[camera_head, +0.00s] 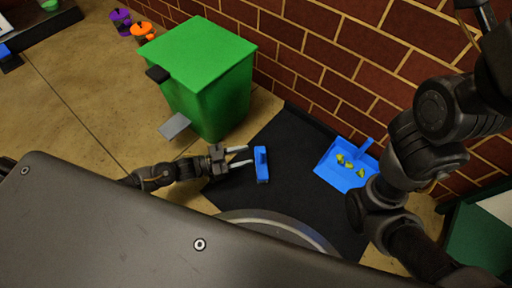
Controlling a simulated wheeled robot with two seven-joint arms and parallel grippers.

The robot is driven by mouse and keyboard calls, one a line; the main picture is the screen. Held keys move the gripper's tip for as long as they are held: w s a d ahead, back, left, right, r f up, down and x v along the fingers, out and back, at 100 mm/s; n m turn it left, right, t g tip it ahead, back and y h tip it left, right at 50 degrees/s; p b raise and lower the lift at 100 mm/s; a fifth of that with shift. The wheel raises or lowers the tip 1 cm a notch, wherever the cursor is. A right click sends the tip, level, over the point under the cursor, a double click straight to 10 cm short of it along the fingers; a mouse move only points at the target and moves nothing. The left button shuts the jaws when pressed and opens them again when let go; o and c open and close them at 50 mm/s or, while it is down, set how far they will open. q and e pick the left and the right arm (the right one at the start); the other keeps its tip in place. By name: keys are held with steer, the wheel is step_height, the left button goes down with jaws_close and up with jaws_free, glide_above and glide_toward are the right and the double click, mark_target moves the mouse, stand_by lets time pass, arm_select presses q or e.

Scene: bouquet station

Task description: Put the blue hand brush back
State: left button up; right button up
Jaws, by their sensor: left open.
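The blue hand brush (262,166) lies on a black mat (285,131) on the floor. My left gripper (243,156) is open, just left of the brush, with its pale fingers pointing toward it. The fingertips end close to the brush; I cannot tell if they touch it. A blue dustpan (336,176) with several yellow-green bits in it lies on the mat to the right. My right arm comes in at the right, in front of the dustpan's side; its gripper is not clearly seen.
A green bin (217,92) with a grey pedal (174,126) stands behind the left gripper. A brick wall (320,50) runs along the back. Purple (121,21) and orange (143,33) containers stand at the back left. A dark green box (478,237) is at the right edge.

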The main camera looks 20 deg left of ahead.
arm_select(q)
steer(key=v, duration=0.3)
steer(key=shift+s+a+p, duration=0.15)
steer(key=shift+a+p, duration=0.1)
steer(key=shift+p, duration=0.1)
